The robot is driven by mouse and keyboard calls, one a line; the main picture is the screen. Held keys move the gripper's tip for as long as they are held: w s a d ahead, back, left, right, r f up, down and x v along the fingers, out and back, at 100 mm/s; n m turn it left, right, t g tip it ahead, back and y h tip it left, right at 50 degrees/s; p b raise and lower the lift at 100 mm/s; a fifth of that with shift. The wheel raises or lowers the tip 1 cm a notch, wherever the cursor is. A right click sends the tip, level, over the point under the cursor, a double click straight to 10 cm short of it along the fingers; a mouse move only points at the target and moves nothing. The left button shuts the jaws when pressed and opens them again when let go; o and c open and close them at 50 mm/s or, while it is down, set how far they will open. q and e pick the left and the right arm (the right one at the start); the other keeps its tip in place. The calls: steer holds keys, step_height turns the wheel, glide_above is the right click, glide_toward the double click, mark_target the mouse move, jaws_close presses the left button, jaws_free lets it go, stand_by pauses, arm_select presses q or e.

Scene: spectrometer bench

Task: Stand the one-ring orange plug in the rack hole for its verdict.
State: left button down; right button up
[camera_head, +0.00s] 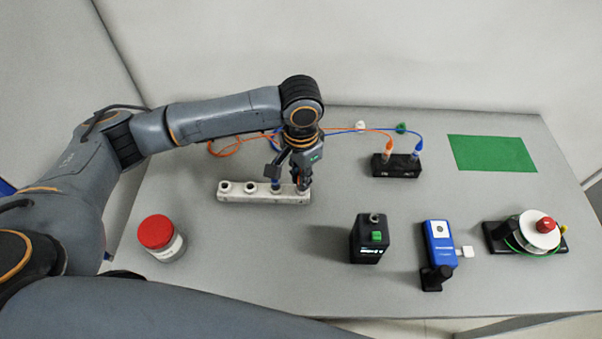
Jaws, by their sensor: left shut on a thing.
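The white rack (235,196) lies on the grey table with a row of raised holes. A blue plug (276,186) stands in one of them. My left gripper (301,184) points down at the rack's right end. It is shut on an orange plug, mostly hidden by the fingers. I cannot tell its rings or whether it is seated in the end hole. Another orange plug (389,149) and a blue plug (418,150) stand in a black block (396,171), joined to orange and blue cables. My right gripper is not in view.
A red-lidded jar (161,238) stands at the left. A black device with a green button (376,237), a blue device (440,245) and a white reel (539,231) stand along the front right. A green mat (492,154) lies behind. Cables loop behind the rack.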

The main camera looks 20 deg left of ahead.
arm_select(q)
steer(key=shift+f, duration=0.15)
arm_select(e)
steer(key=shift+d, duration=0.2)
arm_select(q)
steer(key=c, duration=1.4)
jaws_free()
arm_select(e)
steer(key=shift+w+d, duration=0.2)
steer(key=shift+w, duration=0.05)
arm_select(q)
steer(key=shift+o, duration=0.2)
step_height(320, 180, up, 12)
steer(key=shift+r+b, duration=0.1)
steer(key=shift+b, duration=0.95)
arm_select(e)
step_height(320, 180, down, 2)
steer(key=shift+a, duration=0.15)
